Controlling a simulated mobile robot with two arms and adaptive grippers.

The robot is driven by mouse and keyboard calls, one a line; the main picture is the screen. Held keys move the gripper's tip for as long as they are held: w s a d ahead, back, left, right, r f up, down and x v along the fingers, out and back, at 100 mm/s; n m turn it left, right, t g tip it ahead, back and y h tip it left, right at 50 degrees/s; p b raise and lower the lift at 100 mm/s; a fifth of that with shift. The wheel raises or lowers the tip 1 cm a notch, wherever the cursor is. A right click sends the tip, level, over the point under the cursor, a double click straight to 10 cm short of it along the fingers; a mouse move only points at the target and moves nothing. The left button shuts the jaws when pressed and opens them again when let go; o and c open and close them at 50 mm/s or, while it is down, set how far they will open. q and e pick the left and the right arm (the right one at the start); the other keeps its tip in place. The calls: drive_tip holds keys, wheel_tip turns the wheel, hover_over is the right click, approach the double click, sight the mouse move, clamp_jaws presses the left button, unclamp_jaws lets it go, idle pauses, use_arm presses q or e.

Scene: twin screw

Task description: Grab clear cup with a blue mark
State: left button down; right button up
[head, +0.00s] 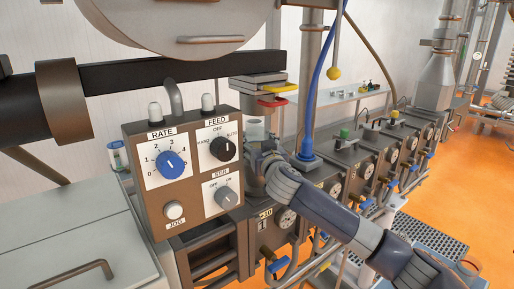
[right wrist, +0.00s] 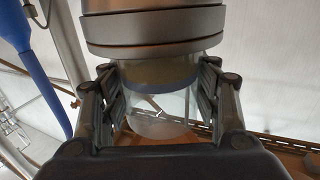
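A clear cup (head: 254,128) shows in the head view, just right of the control box and below the red and yellow handled parts. In the right wrist view the clear cup (right wrist: 160,122) sits between the fingers, with a blue-grey band and a yellowish part next to a round metal fitting (right wrist: 152,28). My right gripper (head: 264,150) reaches it from the right, one finger on each side. The fingers are close to its walls; whether they press on it cannot be told. My left gripper is not visible.
The control box (head: 183,172) with knobs stands close left of my right gripper. A small teal-capped container (head: 117,155) is behind its left edge. A blue hose (head: 318,85) hangs to the right. A row of machine barrel sections (head: 375,165) runs to the right.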

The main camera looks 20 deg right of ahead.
drive_tip(key=shift+c, duration=1)
drive_tip(key=shift+r, duration=0.1)
